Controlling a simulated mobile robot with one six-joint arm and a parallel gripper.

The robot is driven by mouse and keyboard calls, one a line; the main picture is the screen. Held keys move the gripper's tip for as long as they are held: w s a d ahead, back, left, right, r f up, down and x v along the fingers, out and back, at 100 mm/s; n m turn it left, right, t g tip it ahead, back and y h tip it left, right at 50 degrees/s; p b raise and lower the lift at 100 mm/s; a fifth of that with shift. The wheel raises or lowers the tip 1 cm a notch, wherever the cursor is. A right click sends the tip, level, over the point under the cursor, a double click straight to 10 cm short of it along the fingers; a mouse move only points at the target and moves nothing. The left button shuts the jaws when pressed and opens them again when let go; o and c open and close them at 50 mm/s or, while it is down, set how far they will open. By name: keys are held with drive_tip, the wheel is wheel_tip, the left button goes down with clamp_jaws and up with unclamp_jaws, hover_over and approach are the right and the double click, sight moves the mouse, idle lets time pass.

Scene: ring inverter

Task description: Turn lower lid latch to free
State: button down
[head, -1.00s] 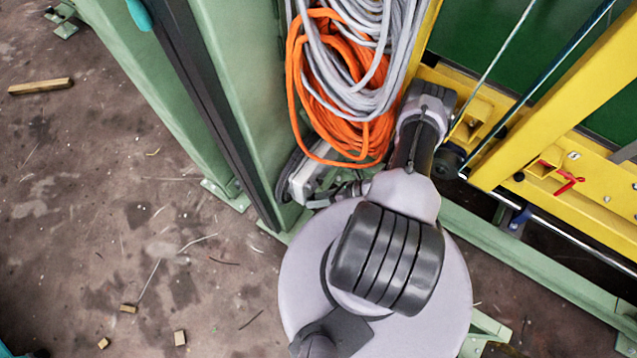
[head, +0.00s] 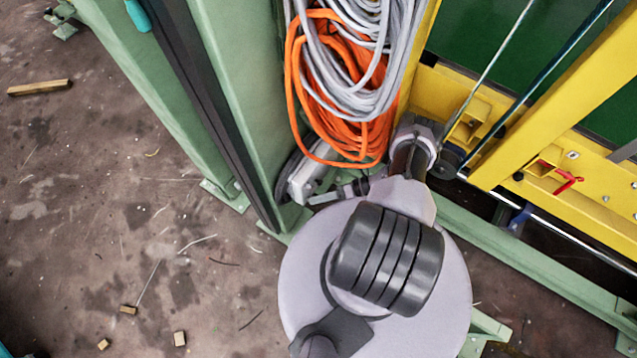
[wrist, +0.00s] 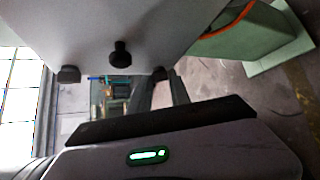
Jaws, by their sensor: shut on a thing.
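In the wrist view a pale grey box (wrist: 110,25) fills the top, with dark knob-like latches on it. One dark latch (wrist: 69,75) is at its left corner and a black round knob (wrist: 121,53) is near the middle. A third dark latch (wrist: 159,72) is at the box's lower edge, partly hidden by my fingers. My gripper (wrist: 162,80) has its two dark fingers reaching up to this third latch and is shut on it. Which way the latch is turned cannot be told. The head view does not show the box, the latches or my fingertips.
Orange cable (head: 350,135) and grey cable (head: 365,70) hang in coils close to my arm. A green post (head: 225,90) stands left and a yellow frame (head: 560,100) with a red handle (head: 568,181) right. The floor (head: 110,220) at left is mostly clear.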

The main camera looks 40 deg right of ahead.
idle(0.3)
drive_tip(key=c, duration=1.2)
unclamp_jaws()
drive_tip(key=shift+d, duration=0.1)
